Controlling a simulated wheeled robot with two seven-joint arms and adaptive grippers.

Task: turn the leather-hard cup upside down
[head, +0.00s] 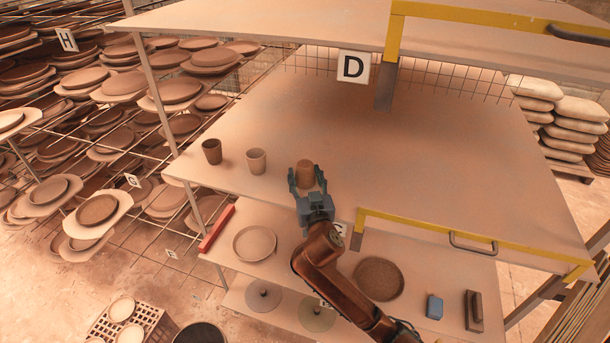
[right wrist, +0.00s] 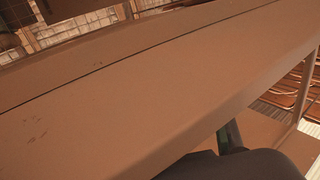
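Three cups stand in a row near the front left edge of the middle shelf board (head: 385,150). The dark brown cup (head: 212,152) and the paler cup (head: 256,162) stand upright with open mouths. The third, reddish-brown cup (head: 305,172) shows a plain top with no open mouth, so it appears to be mouth down. My right gripper (head: 307,178) is at this third cup, its fingers spread on either side with small gaps visible. The right wrist view shows mostly board, not the cup. My left gripper is out of view.
An upper board (head: 250,20) with a D sign (head: 353,67) overhangs the back. A yellow-edged frame with a handle (head: 472,243) lies along the front right. A lower shelf holds a round plate (head: 379,279) and a blue block (head: 434,307). The middle board's right side is clear.

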